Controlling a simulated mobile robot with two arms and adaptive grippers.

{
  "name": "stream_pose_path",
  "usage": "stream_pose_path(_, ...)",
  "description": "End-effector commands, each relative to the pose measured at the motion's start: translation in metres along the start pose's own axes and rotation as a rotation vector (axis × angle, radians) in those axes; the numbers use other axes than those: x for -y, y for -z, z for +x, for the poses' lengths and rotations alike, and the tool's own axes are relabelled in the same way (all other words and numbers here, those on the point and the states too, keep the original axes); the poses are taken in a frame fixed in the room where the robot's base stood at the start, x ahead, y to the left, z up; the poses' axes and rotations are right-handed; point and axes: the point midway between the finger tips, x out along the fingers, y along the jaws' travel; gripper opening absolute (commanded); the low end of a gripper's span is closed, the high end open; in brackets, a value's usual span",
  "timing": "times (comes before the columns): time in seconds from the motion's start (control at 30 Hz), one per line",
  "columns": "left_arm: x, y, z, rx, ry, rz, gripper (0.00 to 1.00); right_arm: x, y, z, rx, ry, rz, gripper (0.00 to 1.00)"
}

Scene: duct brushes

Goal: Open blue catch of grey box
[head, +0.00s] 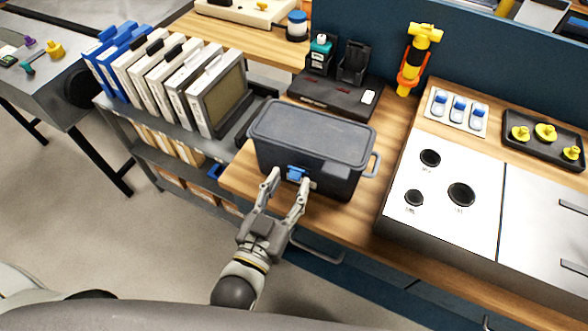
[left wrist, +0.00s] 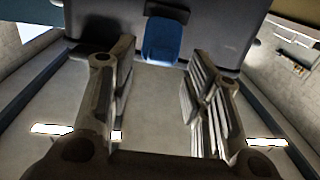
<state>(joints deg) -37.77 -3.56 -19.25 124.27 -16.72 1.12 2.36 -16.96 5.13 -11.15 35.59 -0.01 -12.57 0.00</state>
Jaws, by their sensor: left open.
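The grey box (head: 310,138) is a dark lidded tub with side handles, standing on the wooden bench top. Its blue catch (head: 296,174) is on the front wall under the lid rim. In the left wrist view the blue catch (left wrist: 162,40) hangs on the box front (left wrist: 228,28), ahead of the fingers. My left gripper (head: 288,182) is open, its two fingers spread either side of the catch at the box front. In the left wrist view my left gripper (left wrist: 158,75) shows a clear gap between the fingers, with nothing in it. My right gripper is not in view.
A black charger dock (head: 335,97) stands behind the box. A white panel with round holes (head: 440,185) lies to the right. A rack of binders (head: 165,75) stands to the left. Floor is open in front of the bench.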

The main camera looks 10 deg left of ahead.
Motion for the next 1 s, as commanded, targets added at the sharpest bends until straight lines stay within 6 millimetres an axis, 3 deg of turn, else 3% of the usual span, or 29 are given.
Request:
stream_pose_path(0.1, 0.0, 0.002, 0.017, -0.002, 0.001, 0.0, 0.45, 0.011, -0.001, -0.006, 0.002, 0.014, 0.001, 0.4)
stream_pose_path(0.3, 0.0, 0.001, 0.032, -0.002, 0.001, 0.001, 0.45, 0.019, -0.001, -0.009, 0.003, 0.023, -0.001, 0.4)
stream_pose_path(0.67, 0.0, 0.0, 0.035, 0.0, 0.0, 0.0, 0.45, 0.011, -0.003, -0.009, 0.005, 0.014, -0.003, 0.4)
stream_pose_path(0.9, 0.0, 0.0, 0.035, -0.001, 0.0, 0.0, 0.14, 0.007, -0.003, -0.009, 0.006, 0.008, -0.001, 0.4)
stream_pose_path(1.0, 0.0, 0.0, 0.035, -0.002, 0.0, 0.0, 0.13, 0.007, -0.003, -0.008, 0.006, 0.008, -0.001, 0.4)
